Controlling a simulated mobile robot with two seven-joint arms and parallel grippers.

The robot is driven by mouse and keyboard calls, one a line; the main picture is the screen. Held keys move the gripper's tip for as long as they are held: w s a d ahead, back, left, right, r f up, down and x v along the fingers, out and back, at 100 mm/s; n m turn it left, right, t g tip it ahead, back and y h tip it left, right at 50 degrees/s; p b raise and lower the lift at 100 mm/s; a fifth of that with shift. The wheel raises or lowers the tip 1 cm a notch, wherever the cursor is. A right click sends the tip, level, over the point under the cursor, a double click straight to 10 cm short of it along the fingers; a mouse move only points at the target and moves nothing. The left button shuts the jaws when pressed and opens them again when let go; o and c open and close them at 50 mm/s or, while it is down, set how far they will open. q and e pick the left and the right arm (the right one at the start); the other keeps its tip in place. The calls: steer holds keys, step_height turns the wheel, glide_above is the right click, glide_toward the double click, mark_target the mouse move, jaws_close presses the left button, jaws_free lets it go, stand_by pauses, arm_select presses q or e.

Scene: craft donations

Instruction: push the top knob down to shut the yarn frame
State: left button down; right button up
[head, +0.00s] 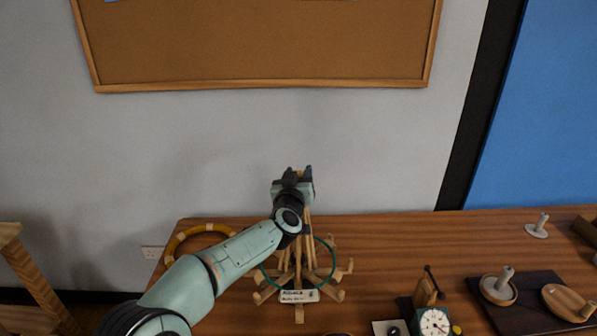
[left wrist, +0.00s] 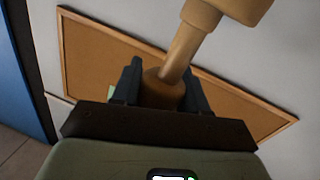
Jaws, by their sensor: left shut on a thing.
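The yarn frame (head: 299,312) stands on the table, a wooden stand with several hooked feet, steep slats and a teal ring around its lower part. My left gripper (head: 299,171) is above it, at the top of the post, and hides that part in the head view. In the left wrist view, a round wooden knob (left wrist: 163,90) sits between the two dark fingers of the left gripper, which are shut on it. A wooden rod (left wrist: 184,50) runs from the knob to a thicker wooden piece (left wrist: 225,10). My right gripper is not in view.
A yellow-brown hoop (head: 184,238) lies at the table's left back. A small clock-like dial device (head: 432,322) stands at the front, right of the frame. Wooden pieces on a dark mat (head: 515,316) lie at the right.

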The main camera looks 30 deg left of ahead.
arm_select(q)
steer(key=shift+f, duration=0.65)
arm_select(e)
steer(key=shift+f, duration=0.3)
arm_select(q)
steer(key=c, duration=0.6)
jaws_free()
steer(key=shift+c, duration=0.2)
steer(key=shift+r, duration=0.15)
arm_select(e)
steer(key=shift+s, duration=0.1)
arm_select(q)
steer(key=shift+s+d, duration=0.15)
steer(key=shift+s, duration=0.3)
steer(key=b+v, duration=0.1)
steer(key=v, duration=1.1)
steer(key=shift+s+b, duration=0.2)
steer(key=shift+b, duration=0.15)
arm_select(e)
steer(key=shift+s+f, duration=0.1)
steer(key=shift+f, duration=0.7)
arm_select(q)
steer(key=shift+d, duration=0.1)
